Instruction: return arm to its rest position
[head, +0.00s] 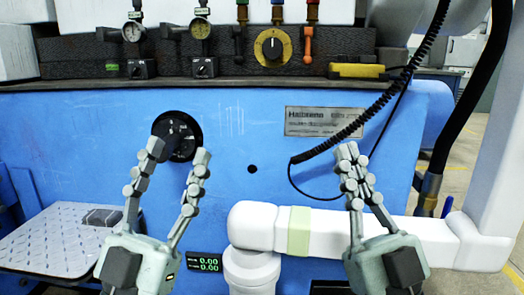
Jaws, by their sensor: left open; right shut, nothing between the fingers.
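My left gripper (175,162) is open and empty, its two fingers pointing up in front of the blue machine face. Its fingertips overlap the lower part of a black round dial (181,128) in the picture; I cannot tell whether they touch it. My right gripper (347,152) is shut and empty, fingers together and pointing up. It stands in front of the blue face below the metal nameplate (325,121).
The blue grinder body (240,180) fills the middle. Gauges, levers and a yellow-ringed knob (272,47) sit along its top. A black coiled cable (403,82) hangs at the right. A grey tray (50,240) with a dark block (100,217) is at lower left.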

